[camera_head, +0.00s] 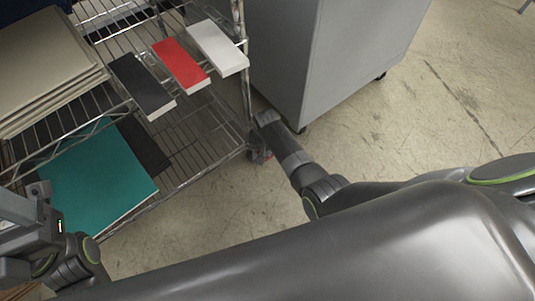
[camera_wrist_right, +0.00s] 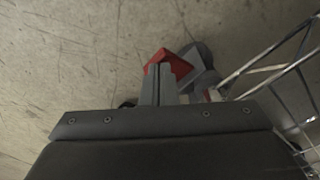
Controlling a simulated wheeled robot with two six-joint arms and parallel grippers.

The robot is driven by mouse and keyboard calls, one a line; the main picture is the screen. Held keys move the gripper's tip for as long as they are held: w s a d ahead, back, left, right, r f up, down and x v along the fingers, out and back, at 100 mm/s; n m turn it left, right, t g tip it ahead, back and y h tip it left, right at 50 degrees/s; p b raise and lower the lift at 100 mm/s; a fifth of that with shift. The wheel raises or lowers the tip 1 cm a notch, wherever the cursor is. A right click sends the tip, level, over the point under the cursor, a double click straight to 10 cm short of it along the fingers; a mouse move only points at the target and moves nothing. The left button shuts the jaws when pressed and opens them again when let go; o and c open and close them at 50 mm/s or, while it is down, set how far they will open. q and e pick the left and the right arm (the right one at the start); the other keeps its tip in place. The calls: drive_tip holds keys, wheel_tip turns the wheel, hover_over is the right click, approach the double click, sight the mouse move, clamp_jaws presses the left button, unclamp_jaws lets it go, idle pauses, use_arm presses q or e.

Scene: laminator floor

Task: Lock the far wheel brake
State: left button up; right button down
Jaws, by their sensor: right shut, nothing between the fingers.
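The wheel (camera_head: 257,156) sits under the right corner post of the wire cart, with a bit of its red brake lever (camera_head: 266,154) showing. My right gripper (camera_head: 262,136) is low beside that post, pointing down at the wheel and partly covering it. In the right wrist view the two fingers (camera_wrist_right: 158,84) are shut together with nothing between them. Their tips overlap the red brake lever (camera_wrist_right: 156,60) in the picture; I cannot tell whether they touch it. The grey wheel (camera_wrist_right: 204,55) is behind the lever. My left gripper (camera_head: 22,240) is at the left edge, partly cut off, its fingers unclear.
The wire cart (camera_head: 205,165) holds black (camera_head: 140,82), red (camera_head: 180,62) and white (camera_head: 218,46) blocks, a stack of beige boards (camera_head: 45,60) and a teal sheet (camera_head: 95,180). A grey cabinet (camera_head: 320,55) on casters stands close right of the wheel. Floor at right is clear.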

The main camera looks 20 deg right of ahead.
wheel_tip(320, 180, down, 2)
drive_tip(key=shift+f+b, duration=0.25)
drive_tip(key=shift+b, duration=0.6)
drive_tip(key=shift+r, duration=0.15)
drive_tip(key=shift+s+a+r+p, duration=0.1)
drive_tip(key=shift+s+p, duration=0.1)
drive_tip(key=shift+p, duration=0.3)
drive_tip(key=p, duration=0.1)
drive_tip(key=s+p, duration=0.1)
drive_tip(key=s+a+p, duration=0.1)
drive_tip(key=shift+s+r, duration=0.15)
drive_tip(key=shift+r, duration=0.15)
